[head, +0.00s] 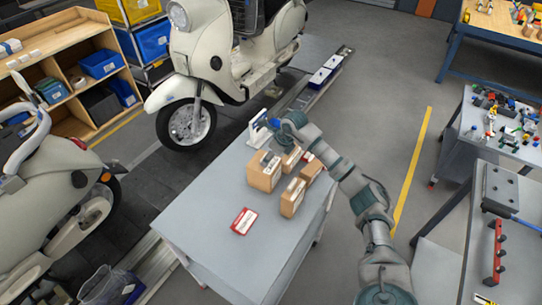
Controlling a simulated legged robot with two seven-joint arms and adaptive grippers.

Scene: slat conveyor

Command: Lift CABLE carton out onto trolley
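Several brown cartons stand close together on the grey table in the middle: a large left carton (262,178), a back carton (291,160), a right carton (313,169) and a front carton (291,203). Their lettering is too small to read, so I cannot tell which is the CABLE carton. My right arm reaches in from the lower right over the table. Its gripper (268,123) is above and behind the cartons, beside a small white stand (257,136); its fingers are too small to read. My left gripper is out of view.
A red-and-white card (243,221) lies on the grey table (215,200), whose left front part is clear. A small-parts table (455,145) and a bench with a red rail (447,265) stand right. Cream scooters (205,70) stand left and behind.

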